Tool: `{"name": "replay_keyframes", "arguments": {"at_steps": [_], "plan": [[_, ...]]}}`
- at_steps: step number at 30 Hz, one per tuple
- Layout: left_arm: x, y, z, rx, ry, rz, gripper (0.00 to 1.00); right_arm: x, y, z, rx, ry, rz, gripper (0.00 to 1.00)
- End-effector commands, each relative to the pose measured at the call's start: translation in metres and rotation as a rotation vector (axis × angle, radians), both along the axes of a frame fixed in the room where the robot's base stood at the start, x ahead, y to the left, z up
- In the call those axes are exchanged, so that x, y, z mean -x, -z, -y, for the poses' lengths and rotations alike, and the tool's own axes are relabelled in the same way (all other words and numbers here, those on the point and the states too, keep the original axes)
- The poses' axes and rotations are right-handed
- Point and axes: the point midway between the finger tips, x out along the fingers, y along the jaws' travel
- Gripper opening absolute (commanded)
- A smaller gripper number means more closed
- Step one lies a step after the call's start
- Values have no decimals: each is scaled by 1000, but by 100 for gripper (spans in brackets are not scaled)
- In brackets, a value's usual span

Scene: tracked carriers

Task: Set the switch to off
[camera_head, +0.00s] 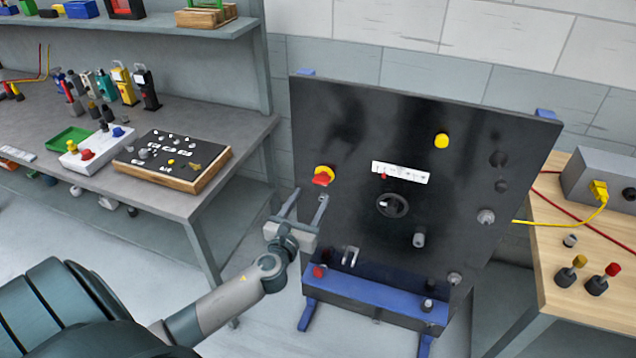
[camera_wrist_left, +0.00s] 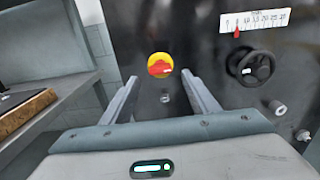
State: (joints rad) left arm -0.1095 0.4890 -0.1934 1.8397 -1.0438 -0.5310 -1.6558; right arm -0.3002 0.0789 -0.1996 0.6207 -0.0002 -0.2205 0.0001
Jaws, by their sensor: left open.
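The switch (camera_head: 323,176) is a red turning handle on a yellow round plate, at the left side of the black upright panel (camera_head: 340,120). In the left wrist view the switch (camera_wrist_left: 160,66) sits ahead, between the lines of my two fingers, its red handle lying roughly level. My left gripper (camera_head: 309,200) is open and empty, just below and in front of the switch. In the wrist view the fingertips (camera_wrist_left: 160,78) appear short of the handle, with no contact visible. My right gripper is out of view.
A blue-edged ledge (camera_head: 380,300) juts out below. A grey bench (camera_head: 180,200) stands left, a wooden table (camera_head: 575,240) right.

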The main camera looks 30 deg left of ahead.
Motion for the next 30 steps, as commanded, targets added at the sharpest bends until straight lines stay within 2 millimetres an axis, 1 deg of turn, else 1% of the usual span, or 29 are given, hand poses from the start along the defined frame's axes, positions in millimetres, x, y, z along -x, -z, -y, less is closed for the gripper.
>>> {"name": "replay_keyframes", "arguments": {"at_steps": [1, 6, 12, 17, 25, 26, 27, 29, 30], "plan": [[-10, -3, -2, 0, 0, 1, 55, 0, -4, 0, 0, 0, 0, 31], [-37, -2, -9, -1, 0, 1, 55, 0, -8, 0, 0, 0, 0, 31], [-58, 0, -14, -1, 0, 0, 55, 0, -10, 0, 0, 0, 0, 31], [-64, 0, -15, 0, 0, 0, 55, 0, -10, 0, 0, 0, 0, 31], [-65, 0, -15, -1, 1, 0, 55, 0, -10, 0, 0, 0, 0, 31], [-65, 0, -15, -1, 1, 0, 52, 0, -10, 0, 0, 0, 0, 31], [-65, 0, -15, -1, 1, 0, 43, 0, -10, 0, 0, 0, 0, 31], [-65, 0, -15, -1, 1, 0, 28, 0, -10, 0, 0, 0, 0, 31], [-64, 0, -15, -1, 1, 0, 19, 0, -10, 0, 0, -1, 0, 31]]}}
